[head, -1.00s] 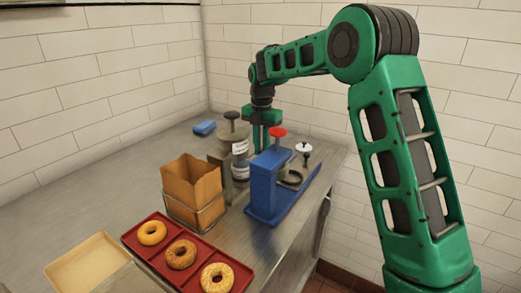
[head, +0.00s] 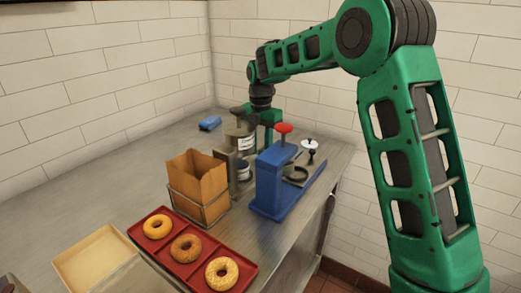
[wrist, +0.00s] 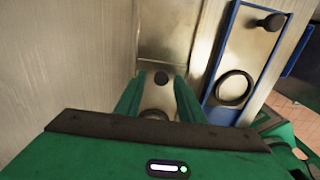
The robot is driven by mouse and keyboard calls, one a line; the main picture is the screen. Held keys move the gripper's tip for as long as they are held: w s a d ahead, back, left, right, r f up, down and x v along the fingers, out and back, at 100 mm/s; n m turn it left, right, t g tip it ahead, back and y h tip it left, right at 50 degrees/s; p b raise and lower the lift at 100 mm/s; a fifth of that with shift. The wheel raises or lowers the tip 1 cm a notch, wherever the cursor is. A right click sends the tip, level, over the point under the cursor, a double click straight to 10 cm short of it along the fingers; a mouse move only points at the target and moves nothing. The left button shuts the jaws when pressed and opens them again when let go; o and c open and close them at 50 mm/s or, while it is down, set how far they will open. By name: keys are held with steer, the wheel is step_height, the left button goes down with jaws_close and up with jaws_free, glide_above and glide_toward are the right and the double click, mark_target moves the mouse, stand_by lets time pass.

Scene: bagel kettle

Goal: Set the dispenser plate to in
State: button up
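The dispenser (head: 245,143) is a grey stand with a labelled jar and a dark knob on top, behind the paper bag in the head view. My gripper (head: 268,133) is down just behind and to its right, its fingertips hidden there. In the wrist view my gripper (wrist: 157,80) has its two green fingers apart. A round dark-rimmed part shows nearer the palm, partly covered. I cannot tell how far in the plate sits.
A blue press (head: 270,182) with a red knob stands close on the right; its ring and black knob show in the wrist view. A paper bag (head: 200,180) in a wire holder, a red tray (head: 185,268) of bagels and a tan tray (head: 88,258) are nearer. A blue block (head: 210,123) lies behind.

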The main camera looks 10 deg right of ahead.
step_height(320, 180, up, 11)
steer(key=shift+f, duration=0.15)
stand_by(0.4)
steer(key=s+d+m, duration=1.6)
steer(key=s+d, duration=0.3)
steer(key=s+d+f+m, duration=0.2)
steer(key=s+m, duration=0.3)
steer(key=s, duration=0.4)
steer(key=s+d+f+m, duration=0.2)
steer(key=s+f+m, duration=0.2)
steer(key=s+m, duration=0.2)
steer(key=s+d+f+m, duration=0.2)
steer(key=s+f+m, duration=0.2)
steer(key=s, duration=0.7)
steer(key=shift+s+d+m, duration=0.3)
steer(key=shift+m, duration=0.9)
